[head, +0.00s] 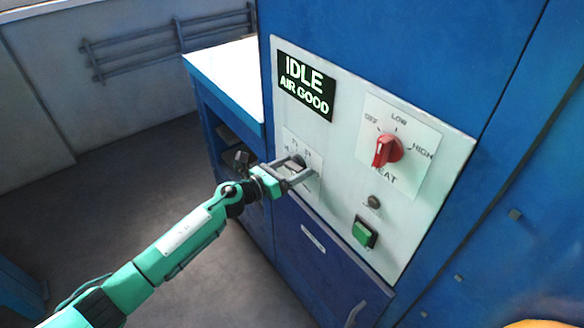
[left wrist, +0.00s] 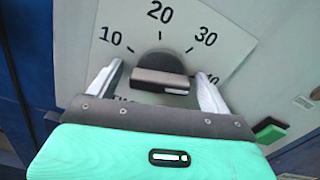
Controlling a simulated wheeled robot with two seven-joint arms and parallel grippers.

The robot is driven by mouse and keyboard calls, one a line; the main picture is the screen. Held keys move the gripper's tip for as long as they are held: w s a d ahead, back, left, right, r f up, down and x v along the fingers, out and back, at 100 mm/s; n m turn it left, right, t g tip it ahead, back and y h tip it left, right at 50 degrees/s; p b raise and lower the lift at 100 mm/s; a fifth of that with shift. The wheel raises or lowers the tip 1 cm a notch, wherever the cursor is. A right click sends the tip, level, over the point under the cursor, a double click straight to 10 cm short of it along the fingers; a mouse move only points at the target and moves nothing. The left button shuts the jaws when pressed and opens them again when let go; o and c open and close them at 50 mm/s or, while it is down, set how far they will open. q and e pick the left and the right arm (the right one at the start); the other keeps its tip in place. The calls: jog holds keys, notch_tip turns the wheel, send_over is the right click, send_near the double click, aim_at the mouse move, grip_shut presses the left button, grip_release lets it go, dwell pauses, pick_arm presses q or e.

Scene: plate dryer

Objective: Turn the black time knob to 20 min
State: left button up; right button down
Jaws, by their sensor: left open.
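The black time knob (left wrist: 158,66) shows in the left wrist view, a dark round knob with a grip bar lying nearly level in that picture. Its white dial plate (left wrist: 238,42) carries 10, 20 and 30 above the knob. Other labels at the sides are partly hidden by the fingers. A small white mark is on the bar; I cannot tell which number the knob points to. My left gripper (left wrist: 158,73) is open, one finger on each side of the knob; I cannot tell if they touch it. In the head view my left gripper (head: 303,170) is at the panel.
The red heat knob (head: 387,150) is up and right of the gripper. A display (head: 306,87) reads IDLE, AIR GOOD. Below are a small dark button (head: 374,202) and a green button (head: 364,233). A white-topped bench (head: 232,80) stands left of the blue cabinet.

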pick_arm(q)
jog(key=shift+c, duration=0.2)
jog(key=c, duration=0.9)
jog(key=shift+c, duration=0.2)
pick_arm(e)
jog(key=shift+s+d, duration=0.1)
jog(key=shift+d, duration=0.3)
